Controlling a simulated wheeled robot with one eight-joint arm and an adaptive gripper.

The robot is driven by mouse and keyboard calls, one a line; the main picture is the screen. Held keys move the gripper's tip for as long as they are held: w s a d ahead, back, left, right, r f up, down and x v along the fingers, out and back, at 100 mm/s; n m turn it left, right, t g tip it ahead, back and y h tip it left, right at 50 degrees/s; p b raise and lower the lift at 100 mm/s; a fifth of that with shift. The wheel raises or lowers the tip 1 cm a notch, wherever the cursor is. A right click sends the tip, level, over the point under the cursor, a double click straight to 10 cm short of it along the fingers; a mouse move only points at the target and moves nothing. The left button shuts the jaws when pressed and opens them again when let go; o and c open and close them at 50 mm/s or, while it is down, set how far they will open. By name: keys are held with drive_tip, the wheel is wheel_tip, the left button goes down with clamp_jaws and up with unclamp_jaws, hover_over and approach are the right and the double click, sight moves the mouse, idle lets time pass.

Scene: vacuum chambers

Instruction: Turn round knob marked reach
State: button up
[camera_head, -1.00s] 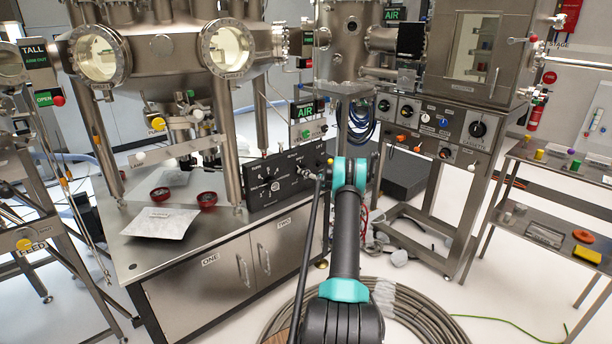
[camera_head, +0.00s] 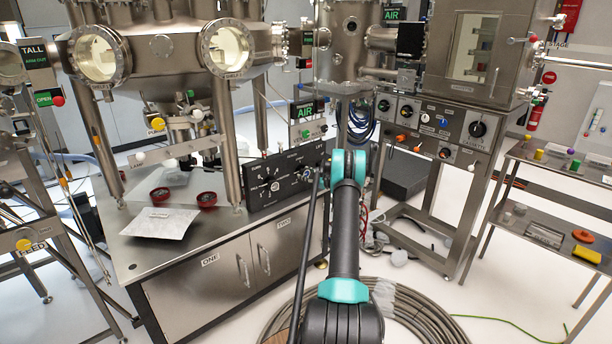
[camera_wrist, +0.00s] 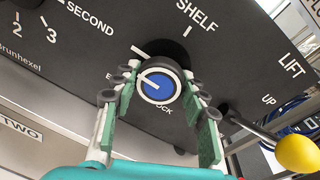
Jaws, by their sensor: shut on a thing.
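A round knob with a blue cap and white pointer line (camera_wrist: 157,84) sits on the dark control panel (camera_wrist: 80,75). The wrist view shows "SHELF" above it; lettering below is partly hidden and ends in "OCK". I cannot read the word "reach" in either view. My gripper (camera_wrist: 160,92) has its green-padded fingers on both sides of this knob and is shut on it. In the head view, the panel (camera_head: 257,190) stands on the steel bench, and my arm hides most of the gripper and the knob.
A lever with a yellow ball (camera_wrist: 297,153) sticks out right of my gripper, near "LIFT" and "UP". Left of the knob is a selector marked "SECOND". On the bench lie a foil sheet (camera_head: 160,222) and red-rimmed round parts (camera_head: 207,199). Coiled hose (camera_head: 415,310) lies on the floor.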

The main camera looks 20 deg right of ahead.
drive_tip(key=n+h, duration=0.1)
drive_tip(key=n, duration=0.4)
drive_tip(key=shift+n, duration=0.4)
drive_tip(key=n, duration=0.4)
drive_tip(key=shift+t+h, duration=0.3)
drive_tip(key=shift+n, duration=0.4)
drive_tip(key=o, duration=1.2)
drive_tip(key=shift+r, duration=0.1)
drive_tip(key=v, duration=1.2)
drive_tip(key=shift+a, duration=0.15)
